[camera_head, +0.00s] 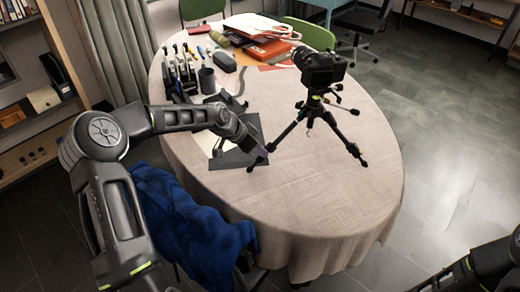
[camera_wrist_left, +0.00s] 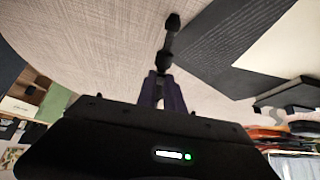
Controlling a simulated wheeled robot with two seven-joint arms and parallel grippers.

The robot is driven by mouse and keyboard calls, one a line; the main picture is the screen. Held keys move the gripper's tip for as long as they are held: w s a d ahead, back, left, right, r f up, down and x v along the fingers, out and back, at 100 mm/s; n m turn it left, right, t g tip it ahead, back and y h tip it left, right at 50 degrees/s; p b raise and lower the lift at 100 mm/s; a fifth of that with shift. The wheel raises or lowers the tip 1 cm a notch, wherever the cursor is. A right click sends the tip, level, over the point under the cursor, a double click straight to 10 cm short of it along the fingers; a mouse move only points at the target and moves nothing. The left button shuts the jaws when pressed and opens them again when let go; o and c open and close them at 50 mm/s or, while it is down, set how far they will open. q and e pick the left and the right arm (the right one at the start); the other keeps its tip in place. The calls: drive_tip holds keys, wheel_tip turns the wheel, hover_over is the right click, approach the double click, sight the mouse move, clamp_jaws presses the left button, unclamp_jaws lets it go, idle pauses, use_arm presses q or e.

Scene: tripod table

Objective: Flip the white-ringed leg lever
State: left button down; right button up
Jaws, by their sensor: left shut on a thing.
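A small black tripod (camera_head: 313,104) stands on the table with a black camera (camera_head: 320,69) on top. Its legs spread to the left and right, with dark joints partway down. My left gripper (camera_head: 259,153) is at the lower end of the tripod's left leg. In the left wrist view its fingers (camera_wrist_left: 162,92) are close together around a dark rod-like part of the tripod leg (camera_wrist_left: 168,45), which sticks out beyond them and ends in a knob. I cannot make out a white ring or which lever it marks. My right gripper is out of view.
The table (camera_head: 310,215) has free cloth in front and right of the tripod. Dark flat sheets (camera_head: 235,158) lie under my left forearm. Pens in a rack, a dark cup (camera_head: 207,80), a case and red folders (camera_head: 268,50) stand behind. A blue cloth (camera_head: 195,220) hangs at the front left.

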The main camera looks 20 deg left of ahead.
use_arm(q)
drive_tip(key=shift+r, duration=0.2)
drive_tip(key=shift+s+a+r, duration=0.15)
drive_tip(key=shift+r, duration=0.35)
drive_tip(key=shift+r+p, duration=0.25)
drive_tip(key=shift+p, duration=0.05)
idle(0.4)
drive_tip(key=shift+r, duration=0.15)
drive_tip(key=shift+r, duration=0.35)
drive_tip(key=shift+w+d+r, duration=0.2)
drive_tip(key=shift+r, duration=0.4)
idle(0.9)
